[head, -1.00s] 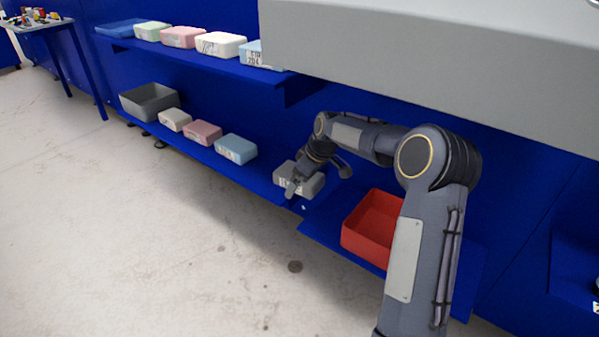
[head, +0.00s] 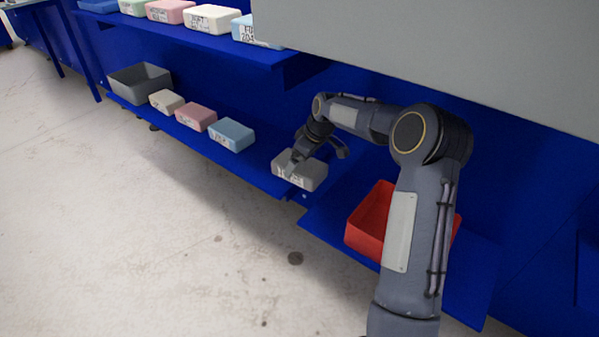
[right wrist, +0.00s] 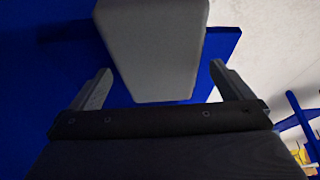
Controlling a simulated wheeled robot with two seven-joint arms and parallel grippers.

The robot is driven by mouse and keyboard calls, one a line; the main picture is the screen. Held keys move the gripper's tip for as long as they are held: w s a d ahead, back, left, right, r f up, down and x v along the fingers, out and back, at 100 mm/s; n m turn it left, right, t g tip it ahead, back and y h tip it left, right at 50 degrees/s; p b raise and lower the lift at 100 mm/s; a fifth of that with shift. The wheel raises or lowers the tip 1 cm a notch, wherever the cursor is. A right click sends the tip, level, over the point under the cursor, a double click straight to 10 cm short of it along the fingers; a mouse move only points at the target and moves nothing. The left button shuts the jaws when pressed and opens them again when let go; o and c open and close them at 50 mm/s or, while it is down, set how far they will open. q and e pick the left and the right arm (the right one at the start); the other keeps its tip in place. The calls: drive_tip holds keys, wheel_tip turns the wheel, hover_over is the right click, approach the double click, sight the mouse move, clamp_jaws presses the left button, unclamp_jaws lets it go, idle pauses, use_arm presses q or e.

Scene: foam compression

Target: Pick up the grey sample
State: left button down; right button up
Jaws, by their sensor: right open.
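The grey sample (head: 300,170) is a block with a dark-lettered label on its front, lying on the right end of the lower blue shelf (head: 258,172). My right gripper (head: 313,162) is over it in the head view, with its fingers apart. In the right wrist view the grey sample (right wrist: 155,50) fills the top middle, and the open fingers of my right gripper (right wrist: 160,88) stand to either side of its near end. A gap shows between each finger and the block. My left gripper is not in view.
A blue sample (head: 231,135), a pink one (head: 196,117), a cream one (head: 166,102) and a grey bin (head: 140,84) stand left on the same shelf. A red bin (head: 372,212) is on the right. An upper shelf (head: 200,45) holds more samples overhead.

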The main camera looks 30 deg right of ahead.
sight(301, 163)
drive_tip(key=b+x, duration=0.1)
drive_tip(key=x, duration=0.2)
drive_tip(key=shift+d+f, duration=0.1)
drive_tip(key=shift+f, duration=0.25)
drive_tip(key=shift+r, duration=0.1)
drive_tip(key=c, duration=0.9)
